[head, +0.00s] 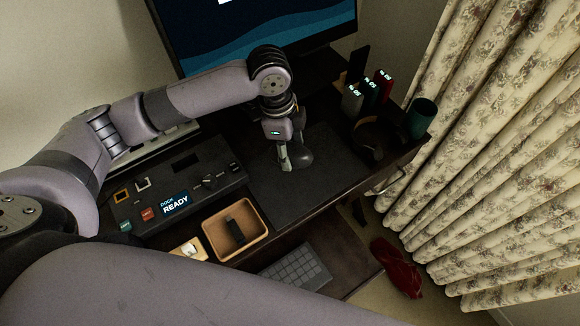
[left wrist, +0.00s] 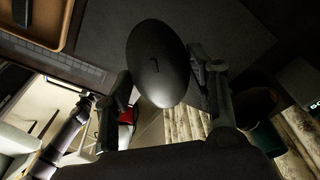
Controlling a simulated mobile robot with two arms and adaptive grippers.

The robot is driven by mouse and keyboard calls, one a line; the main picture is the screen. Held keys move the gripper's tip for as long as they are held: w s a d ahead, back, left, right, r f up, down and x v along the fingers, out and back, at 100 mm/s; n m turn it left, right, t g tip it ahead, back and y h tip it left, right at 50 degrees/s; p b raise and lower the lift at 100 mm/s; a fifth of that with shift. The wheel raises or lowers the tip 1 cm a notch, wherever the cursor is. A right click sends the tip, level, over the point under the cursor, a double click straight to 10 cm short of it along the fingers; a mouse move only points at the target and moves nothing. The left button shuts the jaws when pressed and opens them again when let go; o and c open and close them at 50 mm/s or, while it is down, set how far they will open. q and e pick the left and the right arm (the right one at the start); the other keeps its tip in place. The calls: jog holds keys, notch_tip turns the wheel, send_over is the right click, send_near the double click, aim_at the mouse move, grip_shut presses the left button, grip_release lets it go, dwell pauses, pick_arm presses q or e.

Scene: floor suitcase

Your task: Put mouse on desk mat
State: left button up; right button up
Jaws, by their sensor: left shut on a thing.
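The black mouse (head: 299,156) is over the dark grey desk mat (head: 275,194) in the head view. It shows large in the left wrist view (left wrist: 158,62), between the two fingers. My left gripper (head: 288,160) points down over the mat and is shut on the mouse; its fingers also show in the left wrist view (left wrist: 163,85). The fingers and the mouse's own body hide its underside, so I cannot tell whether it touches the mat. My right gripper is not in view.
A control box (head: 170,190) stands left of the mat. A wooden tray (head: 211,236) with a black item is in front, near a keyboard (head: 296,267). Upright bottles (head: 352,101), headphones (head: 370,143) and a green cup (head: 422,117) stand to the right. A monitor (head: 240,40) is behind.

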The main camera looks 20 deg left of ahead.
aim_at(291, 177)
pick_arm(q)
notch_tip(291, 177, down, 9)
jog(key=shift+r, duration=0.1)
dwell(0.3)
jog(key=o, duration=1.2)
jog(key=shift+c, duration=0.2)
jog(key=r, duration=0.4)
jog(key=a+r, duration=0.1)
jog(key=r, duration=0.7)
jog(key=shift+s+a, duration=0.1)
jog(key=shift+a, duration=0.25)
jog(key=shift+f, duration=0.1)
